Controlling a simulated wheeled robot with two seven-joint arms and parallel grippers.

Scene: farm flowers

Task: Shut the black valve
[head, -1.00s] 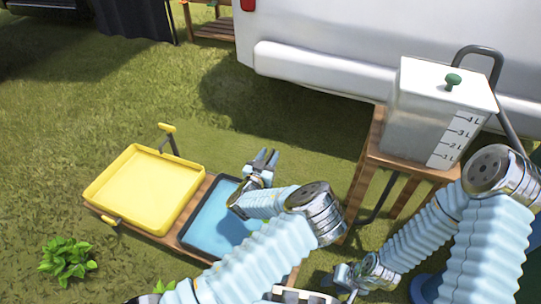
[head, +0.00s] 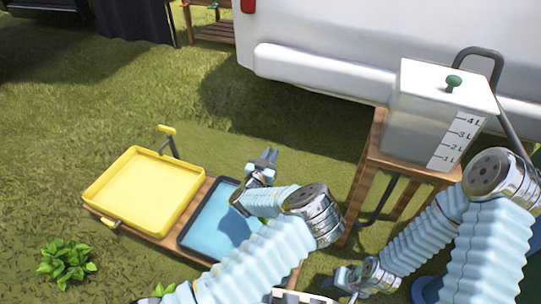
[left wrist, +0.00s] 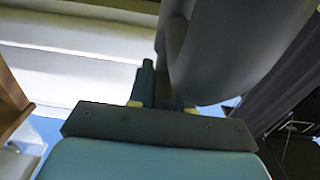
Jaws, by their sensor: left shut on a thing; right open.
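My left gripper (head: 264,160) is above the back edge of the blue tray (head: 222,222), with its fingers close together. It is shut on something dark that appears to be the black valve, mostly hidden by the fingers. In the left wrist view, a large dark grey curved shape (left wrist: 230,50) fills the space beside the fingers (left wrist: 150,85). I cannot make out its whole form. My right gripper (head: 345,278) is low, beside the wooden stand, open and empty.
A yellow tray (head: 112,205) with a yellow-handled tap (head: 167,130) is left of the blue tray. A clear tank (head: 430,125) with a green knob stands on a wooden stand (head: 375,165) at right. A white vehicle (head: 350,40) is behind; open grass lies left.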

